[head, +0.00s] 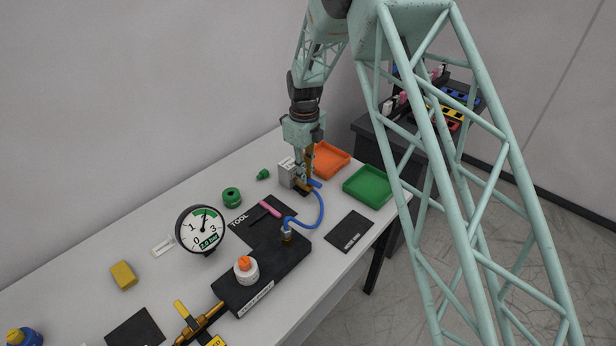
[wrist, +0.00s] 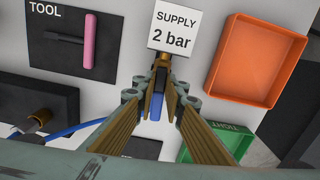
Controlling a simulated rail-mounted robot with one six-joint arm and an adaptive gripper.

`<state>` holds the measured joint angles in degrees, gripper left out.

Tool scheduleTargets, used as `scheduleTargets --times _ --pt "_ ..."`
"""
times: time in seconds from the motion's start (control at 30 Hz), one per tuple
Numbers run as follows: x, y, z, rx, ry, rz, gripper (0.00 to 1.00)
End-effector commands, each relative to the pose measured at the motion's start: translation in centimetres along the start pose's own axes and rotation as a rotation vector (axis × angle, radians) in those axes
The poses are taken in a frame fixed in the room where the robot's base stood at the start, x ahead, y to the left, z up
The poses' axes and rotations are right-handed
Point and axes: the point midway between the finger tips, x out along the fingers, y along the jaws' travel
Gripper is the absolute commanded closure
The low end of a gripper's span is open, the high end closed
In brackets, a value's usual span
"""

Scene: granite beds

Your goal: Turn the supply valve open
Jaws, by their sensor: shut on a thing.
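The supply valve is at the block whose white sign (wrist: 175,28) reads SUPPLY 2 bar; in the head view this grey block (head: 286,171) stands near the back of the bench. My gripper (wrist: 160,82) is at the front of the block, its fingers closed around a narrow blue part (wrist: 157,103), which looks like the valve's lever. Its blue end also shows beside my gripper (head: 303,181) in the head view (head: 315,183). The fingers hide most of the valve body. The dial gauge (head: 202,228) has its needle pointing nearly straight up, between 1 and 3.
A blue hose (head: 319,211) curves from near the valve to a fitting on the black block (head: 262,272). An orange tray (head: 328,160) and a green tray (head: 367,185) stand right of the valve. A pink-handled tool (head: 269,209) lies on the TOOL mat.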

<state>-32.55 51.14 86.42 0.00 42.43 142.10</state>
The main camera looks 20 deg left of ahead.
Motion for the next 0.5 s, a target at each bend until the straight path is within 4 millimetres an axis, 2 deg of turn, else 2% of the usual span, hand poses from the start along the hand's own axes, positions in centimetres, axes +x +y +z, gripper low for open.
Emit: scheduleTargets --times 0.07,0.1,0.17,0.5 --pt "0.03 0.0 0.0 0.036 0.0 0.0 1.0" --pt "0.02 0.0 -0.01 0.038 0.0 0.0 0.87" --pt "0.01 0.0 -0.01 0.037 0.0 0.0 0.81" --pt "-0.07 0.0 0.0 0.034 0.0 0.0 0.8"
